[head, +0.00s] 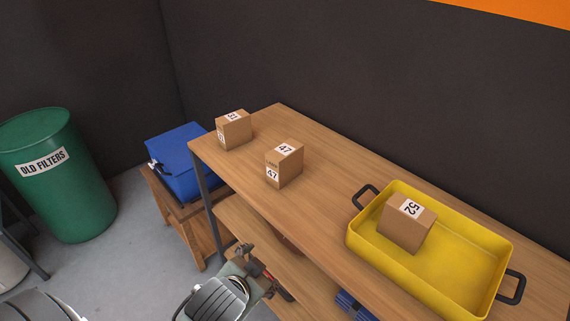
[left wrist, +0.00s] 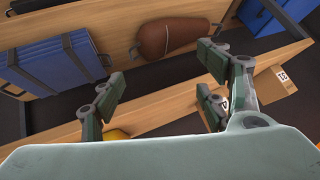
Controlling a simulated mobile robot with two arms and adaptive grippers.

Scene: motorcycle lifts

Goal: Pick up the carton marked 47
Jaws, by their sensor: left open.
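The carton marked 47 (head: 284,164) is a small brown box with white labels. It stands upright on the wooden bench top (head: 325,190) in the head view, between another carton and a yellow tray. In the left wrist view a carton with a white label (left wrist: 223,103) is mostly hidden behind a right-hand finger; its number is unreadable. My left gripper (head: 258,270) is open and empty, in front of the bench and apart from the carton. Its spread fingers also show in the left wrist view (left wrist: 160,80). My right gripper is not in view.
Another carton (head: 234,130) stands at the bench's far left end. A yellow tray (head: 466,278) holds the carton marked 52 (head: 407,224). The lower shelf holds a brown rounded object (left wrist: 167,37) and blue items (left wrist: 50,68). A blue box (head: 185,160) and green bin (head: 62,180) stand left.

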